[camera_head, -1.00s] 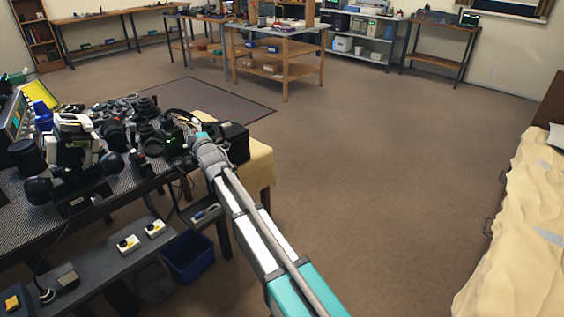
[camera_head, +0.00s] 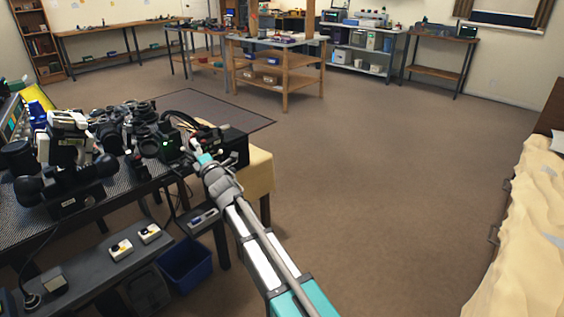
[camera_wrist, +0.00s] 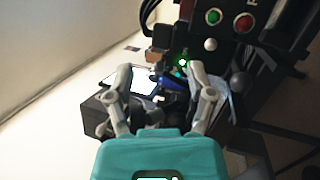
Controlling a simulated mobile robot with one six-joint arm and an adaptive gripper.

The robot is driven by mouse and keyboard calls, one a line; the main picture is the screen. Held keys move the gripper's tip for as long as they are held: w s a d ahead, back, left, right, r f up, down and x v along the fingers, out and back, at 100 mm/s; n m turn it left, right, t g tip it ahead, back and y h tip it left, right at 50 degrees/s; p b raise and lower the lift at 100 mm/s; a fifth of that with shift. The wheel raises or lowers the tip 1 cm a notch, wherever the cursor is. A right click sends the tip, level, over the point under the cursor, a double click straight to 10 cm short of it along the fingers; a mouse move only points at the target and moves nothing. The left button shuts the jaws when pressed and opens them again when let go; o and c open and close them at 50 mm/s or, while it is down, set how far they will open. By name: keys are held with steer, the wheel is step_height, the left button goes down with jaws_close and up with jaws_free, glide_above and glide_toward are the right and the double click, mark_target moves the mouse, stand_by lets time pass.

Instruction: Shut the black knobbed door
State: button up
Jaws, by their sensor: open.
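A black box (camera_head: 235,147) stands at the right end of the cluttered workbench in the head view. In the wrist view a dark round knob (camera_wrist: 240,83) shows right of my gripper, by dark parts; I cannot make out the door's outline or how far it stands open. My gripper (camera_wrist: 160,80) is open, with its two grey fingers apart and nothing clearly held between them. In the head view my gripper (camera_head: 192,146) is at the bench's right end, left of the black box. The fingers hide part of what lies beyond them.
A black control panel with a red button (camera_wrist: 243,22) and a green lamp (camera_wrist: 183,62) lie beyond the fingers. Camera parts crowd the bench. A cream cloth (camera_head: 260,172) covers the bench end. A blue bin (camera_head: 186,262) stands below.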

steer(key=b+v, duration=0.2)
steer(key=v, duration=0.5)
steer(key=w+d+r+m+g+h+p, duration=0.1)
steer(key=d+m+h+p, duration=1)
steer(key=d, duration=1.2)
steer(key=w+m+g+p, duration=0.1)
steer(key=m+g+p, duration=0.1)
steer(key=m+p, duration=0.1)
steer(key=shift+w+h, duration=0.2)
steer(key=shift+h, duration=0.2)
steer(key=shift+d, duration=0.15)
steer(key=s+d+f+m+g+h, duration=0.3)
steer(key=s+d+f+m+g, duration=0.45)
steer(key=d, duration=0.45)
steer(key=s+d+f+m+g+y, duration=0.1)
steer(key=s+d+f+m+g, duration=0.2)
steer(key=s, duration=0.5)
steer(key=s+d+m+g, duration=0.3)
steer(key=s+d, duration=0.2)
steer(key=s, duration=0.3)
step_height(320, 180, up, 20)
steer(key=p, duration=2)
steer(key=shift+w+f, duration=0.15)
steer(key=shift+f, duration=0.05)
